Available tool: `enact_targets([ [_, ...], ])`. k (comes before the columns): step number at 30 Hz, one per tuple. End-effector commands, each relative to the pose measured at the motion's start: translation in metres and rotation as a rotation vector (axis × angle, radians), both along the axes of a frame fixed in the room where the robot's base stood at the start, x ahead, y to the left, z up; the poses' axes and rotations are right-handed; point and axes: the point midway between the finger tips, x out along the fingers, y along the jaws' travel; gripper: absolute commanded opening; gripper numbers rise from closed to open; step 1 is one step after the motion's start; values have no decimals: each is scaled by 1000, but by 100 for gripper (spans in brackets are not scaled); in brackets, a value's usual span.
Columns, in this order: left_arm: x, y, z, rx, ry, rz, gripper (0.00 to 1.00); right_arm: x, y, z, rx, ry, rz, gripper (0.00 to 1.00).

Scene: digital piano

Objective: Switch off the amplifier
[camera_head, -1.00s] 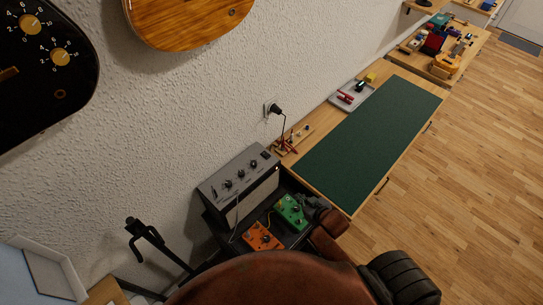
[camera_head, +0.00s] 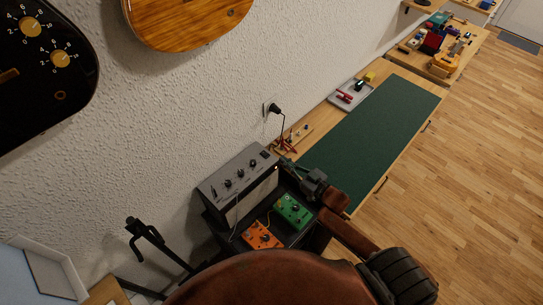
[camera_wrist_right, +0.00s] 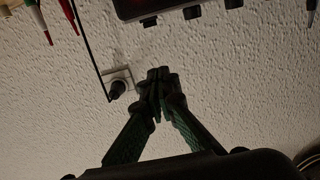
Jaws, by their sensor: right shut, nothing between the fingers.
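The grey amplifier (camera_head: 214,187) stands at the wall on a dark stand, with a row of knobs and a black switch (camera_head: 264,154) at the right end of its top panel. My right gripper (camera_head: 284,164) reaches in from the right, its fingertips close to the amplifier's right end; I cannot tell whether they touch it. In the right wrist view its fingers (camera_wrist_right: 158,88) are shut together and empty, in front of the wall. A dark panel edge with knobs (camera_wrist_right: 190,12), probably the amplifier's, shows at the top there. My left gripper is not in view.
Green (camera_head: 293,210) and orange (camera_head: 261,237) pedals sit in front of the amplifier. A plug (camera_head: 273,108) with a cable is in the wall socket. A tool rack (camera_head: 296,136) and a green mat (camera_head: 375,140) lie on the bench at right. A black stand (camera_head: 146,232) is at left.

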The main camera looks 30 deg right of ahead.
Motion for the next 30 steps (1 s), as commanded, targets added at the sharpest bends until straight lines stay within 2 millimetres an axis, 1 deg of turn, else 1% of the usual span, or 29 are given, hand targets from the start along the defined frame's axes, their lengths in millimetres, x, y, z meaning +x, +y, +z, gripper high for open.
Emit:
enact_targets([
  [4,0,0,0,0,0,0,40,8,3,0,0,-1,0,0],
  [7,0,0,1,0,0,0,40,21,8,1,1,-3,0,0],
  [19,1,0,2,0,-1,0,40,97,34,-2,1,-2,0,0],
  [21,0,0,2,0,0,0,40,91,31,-17,0,6,-3,0],
  [24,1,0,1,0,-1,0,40,86,30,-29,1,4,-1,0],
  [27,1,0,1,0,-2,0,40,83,29,-36,0,3,-1,0],
  [30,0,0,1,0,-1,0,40,81,28,-39,0,1,-1,0],
])
